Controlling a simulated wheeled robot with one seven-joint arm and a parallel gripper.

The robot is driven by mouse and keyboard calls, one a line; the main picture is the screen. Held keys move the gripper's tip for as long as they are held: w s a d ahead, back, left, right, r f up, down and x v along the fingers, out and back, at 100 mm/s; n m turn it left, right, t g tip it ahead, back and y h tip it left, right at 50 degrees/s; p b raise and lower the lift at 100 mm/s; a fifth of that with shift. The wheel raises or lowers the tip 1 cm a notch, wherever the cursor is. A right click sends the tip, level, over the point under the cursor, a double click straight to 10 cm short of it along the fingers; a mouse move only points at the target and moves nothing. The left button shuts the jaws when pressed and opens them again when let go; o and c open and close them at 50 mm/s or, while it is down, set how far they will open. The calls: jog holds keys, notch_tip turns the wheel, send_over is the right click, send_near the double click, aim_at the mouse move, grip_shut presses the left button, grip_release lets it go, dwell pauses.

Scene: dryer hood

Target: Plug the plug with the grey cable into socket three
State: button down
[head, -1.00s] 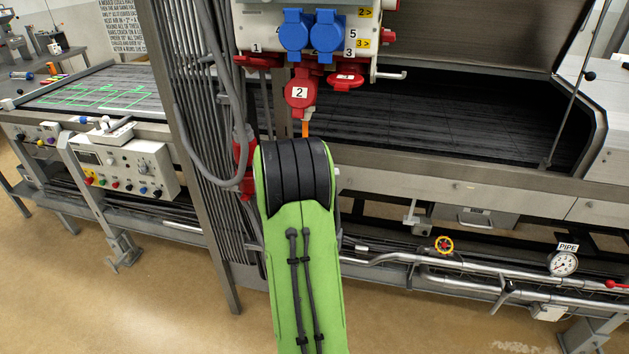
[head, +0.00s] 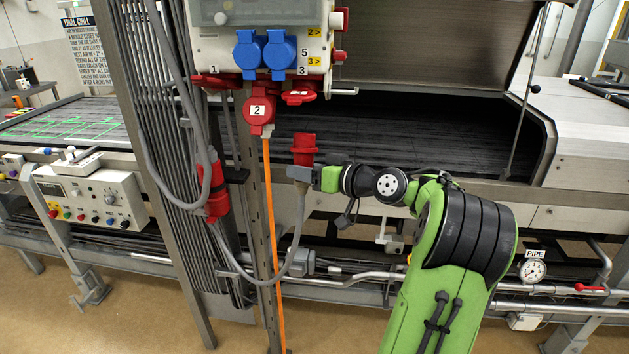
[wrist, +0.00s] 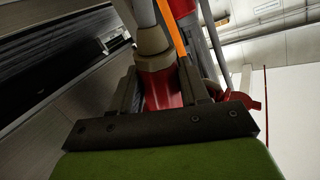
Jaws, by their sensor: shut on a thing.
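The plug with the grey cable (head: 303,149) has a red body above a grey rear part and stands about upright. It also shows in the wrist view (wrist: 162,92). My gripper (head: 313,178) comes from the right and is shut on it; the wrist view shows it between both fingers (wrist: 160,84). The grey cable (head: 299,225) hangs below in a loop. Socket three (head: 298,97), under the box's "3" label, has a red lid; its opening is not clearly visible. The held plug is below socket three, apart from it.
Socket two holds a red plug (head: 258,107) with an orange cable (head: 268,200) hanging left of the held plug. Socket one (head: 213,82) is further left. A red connector (head: 215,190) hangs by the metal post. A grey handle (head: 343,91) projects right of the sockets.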

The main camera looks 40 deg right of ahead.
aim_at(313, 135)
jog(key=shift+w+d+r+p, duration=0.2)
jog(key=shift+d+r+p, duration=0.05)
jog(key=shift+r+p, duration=0.65)
jog(key=shift+w+d+r+p, duration=0.2)
jog(key=shift+r+p, duration=0.55)
jog(key=shift+p, duration=0.15)
jog(key=shift+w+d+r+p, duration=0.2)
jog(key=shift+d+r+p, duration=0.05)
jog(key=shift+r+p, duration=0.65)
jog(key=shift+w+d+r+p, duration=0.1)
jog(key=shift+d+r+p, duration=0.1)
jog(key=shift+r+p, duration=0.4)
jog(key=shift+w+d+r+p, duration=0.1)
jog(key=shift+d+r+p, duration=0.05)
jog(key=shift+r+p, duration=0.4)
jog(key=shift+d+r, duration=0.1)
jog(key=shift+r, duration=0.25)
jog(key=shift+w+d+r+p, duration=0.15)
jog(key=shift+r+p, duration=0.45)
jog(key=shift+p, duration=0.2)
jog(key=shift+w+d+r+p, duration=0.1)
jog(key=shift+r+p, duration=0.2)
jog(key=shift+r, duration=0.05)
jog(key=shift+w+d+r+p, duration=0.15)
jog(key=shift+d+r+p, duration=0.05)
jog(key=shift+r+p, duration=0.55)
jog(key=shift+c, duration=2.4)
grip_release()
jog(key=shift+f, duration=0.1)
